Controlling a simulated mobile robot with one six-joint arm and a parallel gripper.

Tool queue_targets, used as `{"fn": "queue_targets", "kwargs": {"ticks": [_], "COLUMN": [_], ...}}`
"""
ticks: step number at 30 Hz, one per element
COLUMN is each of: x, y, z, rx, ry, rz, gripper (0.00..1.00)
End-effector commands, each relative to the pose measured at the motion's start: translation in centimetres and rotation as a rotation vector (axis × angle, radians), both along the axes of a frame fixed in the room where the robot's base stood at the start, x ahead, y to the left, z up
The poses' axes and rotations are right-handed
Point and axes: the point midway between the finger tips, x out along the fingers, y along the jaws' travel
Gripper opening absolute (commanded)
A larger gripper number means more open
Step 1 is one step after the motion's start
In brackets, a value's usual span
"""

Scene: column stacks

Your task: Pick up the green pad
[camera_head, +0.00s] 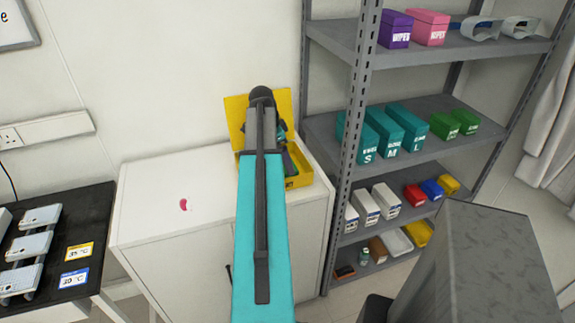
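A yellow box (299,181) with its lid raised stands at the back right of the white cabinet top. Inside it, partly behind my arm, are small green (288,167) and purple shapes. I cannot tell for sure whether the green one is the pad. My arm reaches up over the cabinet and hides the left part of the box. My gripper (281,131) is mostly hidden behind my arm's end, above or at the box. Its fingers cannot be made out, nor whether they hold anything.
A small pink object (184,204) lies on the cabinet top (150,215), which is otherwise clear left of the box. A grey shelf rack (345,170) with several coloured boxes stands close on the right. A black table (60,230) with devices is at the left.

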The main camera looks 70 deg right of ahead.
Motion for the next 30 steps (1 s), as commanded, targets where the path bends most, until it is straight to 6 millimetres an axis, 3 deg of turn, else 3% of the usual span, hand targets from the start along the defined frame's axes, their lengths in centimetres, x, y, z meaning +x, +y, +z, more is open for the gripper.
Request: {"fn": "queue_targets", "kwargs": {"ticks": [12, 29, 30], "x": [-0.7, -0.7, -0.7], "y": [-0.6, -0.7, -0.7], "z": [-2.9, -2.9, -2.9], "rx": [0.000, 0.000, 0.000], "ry": [0.000, 0.000, 0.000], "rz": [-0.002, -0.002, -0.002], "gripper": [1.00, 1.00, 0.95]}}
